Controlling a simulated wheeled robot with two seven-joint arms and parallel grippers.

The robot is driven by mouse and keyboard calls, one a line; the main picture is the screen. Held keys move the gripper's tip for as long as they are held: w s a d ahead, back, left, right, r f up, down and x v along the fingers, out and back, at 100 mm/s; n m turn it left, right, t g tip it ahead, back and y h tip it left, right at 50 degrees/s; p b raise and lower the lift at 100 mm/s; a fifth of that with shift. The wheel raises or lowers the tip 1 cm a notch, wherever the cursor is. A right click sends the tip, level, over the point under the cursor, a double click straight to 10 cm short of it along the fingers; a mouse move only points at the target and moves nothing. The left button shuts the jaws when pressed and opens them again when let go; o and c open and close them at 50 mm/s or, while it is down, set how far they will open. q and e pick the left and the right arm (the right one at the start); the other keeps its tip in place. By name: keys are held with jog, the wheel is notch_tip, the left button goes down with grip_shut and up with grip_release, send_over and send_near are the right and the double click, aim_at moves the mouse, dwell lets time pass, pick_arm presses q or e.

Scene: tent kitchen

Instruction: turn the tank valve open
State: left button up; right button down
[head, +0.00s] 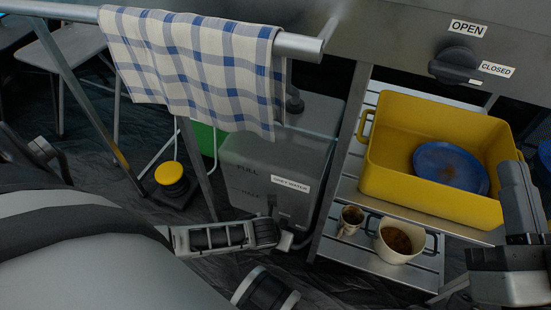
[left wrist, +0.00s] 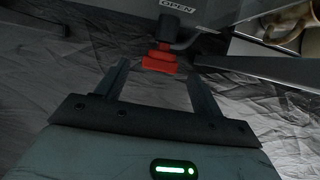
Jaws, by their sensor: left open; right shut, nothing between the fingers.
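The grey water tank (head: 265,175) stands under the counter in the head view, marked FULL near its top. My left gripper (left wrist: 157,72) is open, with one finger on each side of the handle's line. The handle is at or just past the fingertips, with gaps on both sides. In the head view, my left arm reaches the tank's lower front, and the handle is not visible. My right gripper (head: 516,192) is shut and empty at the right edge.
A shelf right of the tank holds a yellow tub (head: 430,190) with a blue plate (head: 450,165), a small cup (head: 350,219) and a pot (head: 400,240). A panel knob (head: 454,64) sits above. A checked towel (head: 195,65) hangs on a rail.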

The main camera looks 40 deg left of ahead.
pick_arm(q)
jog(key=shift+b+x, duration=0.55)
jog(key=shift+x, duration=0.25)
pick_arm(e)
jog(key=shift+s+a+r+n+t+y, duration=0.15)
jog(key=shift+r+n+t+y, duration=0.1)
jog(key=shift+r+n+y, duration=0.65)
jog(key=shift+s+d+r+n+t+y, duration=0.1)
jog(key=shift+r+n+t+y, duration=0.15)
jog(key=shift+r+n+y, duration=0.65)
jog(key=shift+f+h, duration=0.15)
jog(key=shift+h, duration=0.15)
pick_arm(q)
jog(key=c, duration=1)
